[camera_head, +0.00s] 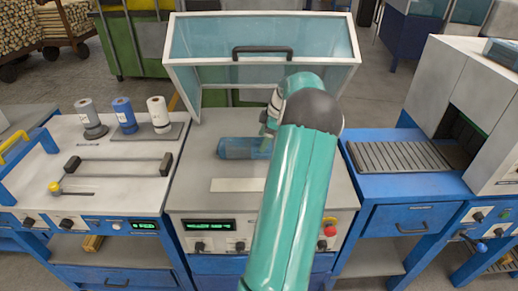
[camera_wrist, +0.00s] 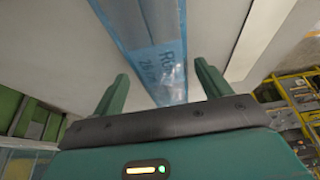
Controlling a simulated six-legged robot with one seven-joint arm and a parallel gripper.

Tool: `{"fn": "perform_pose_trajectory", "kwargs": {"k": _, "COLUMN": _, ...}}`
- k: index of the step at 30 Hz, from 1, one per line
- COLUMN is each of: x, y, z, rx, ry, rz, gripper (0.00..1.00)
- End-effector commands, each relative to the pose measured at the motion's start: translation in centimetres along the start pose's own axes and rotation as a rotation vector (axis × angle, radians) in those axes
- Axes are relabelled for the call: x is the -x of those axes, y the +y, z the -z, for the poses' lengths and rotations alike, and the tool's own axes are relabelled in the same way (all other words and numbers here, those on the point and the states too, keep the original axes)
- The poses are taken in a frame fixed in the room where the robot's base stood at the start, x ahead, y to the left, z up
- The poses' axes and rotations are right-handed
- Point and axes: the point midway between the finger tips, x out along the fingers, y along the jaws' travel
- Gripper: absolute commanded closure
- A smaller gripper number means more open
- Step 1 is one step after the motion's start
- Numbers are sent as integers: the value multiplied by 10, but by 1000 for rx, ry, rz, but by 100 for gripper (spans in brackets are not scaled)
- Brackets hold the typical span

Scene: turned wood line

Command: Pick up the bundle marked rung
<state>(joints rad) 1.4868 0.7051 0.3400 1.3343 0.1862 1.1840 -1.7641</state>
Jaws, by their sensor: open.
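The bundle (camera_head: 235,148) is a long roll in clear blue wrap. It lies crosswise on the grey top of the middle machine, under a raised lid. In the wrist view the bundle (camera_wrist: 150,45) runs between the lines of my two fingers, with dark lettering that starts "RU" and a partly readable line with "26" below. My gripper (camera_wrist: 160,80) is open, one finger to each side of the bundle, with nothing clamped. In the head view my gripper (camera_head: 268,124) is at the bundle's right end, partly hidden by my arm.
The clear lid (camera_head: 262,45) with a black handle stands open behind the bundle. A bench on the left holds spools (camera_head: 122,112) and a black bar (camera_head: 115,163). A slatted conveyor (camera_head: 398,157) leads into a machine on the right. A pale strip (camera_head: 238,185) lies in front.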

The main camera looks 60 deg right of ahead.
Motion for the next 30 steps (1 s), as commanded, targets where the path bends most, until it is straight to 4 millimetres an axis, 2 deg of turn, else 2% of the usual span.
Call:
{"fn": "perform_pose_trajectory", "kwargs": {"k": 9, "x": -45, "y": -1, "z": -2, "rx": -1, "ry": 1, "rz": 2, "gripper": 24}}
{"fn": "perform_pose_trajectory", "kwargs": {"k": 18, "x": -50, "y": 0, "z": 1, "rx": -1, "ry": 0, "rz": 1, "gripper": 26}}
{"fn": "perform_pose_trajectory", "kwargs": {"k": 27, "x": -50, "y": 1, "z": 1, "rx": -1, "ry": 0, "rz": 1, "gripper": 84}}
{"fn": "perform_pose_trajectory", "kwargs": {"k": 29, "x": -50, "y": 1, "z": 2, "rx": 0, "ry": 0, "rz": 0, "gripper": 91}}
{"fn": "perform_pose_trajectory", "kwargs": {"k": 30, "x": -50, "y": 1, "z": 2, "rx": 0, "ry": 0, "rz": 0, "gripper": 91}}
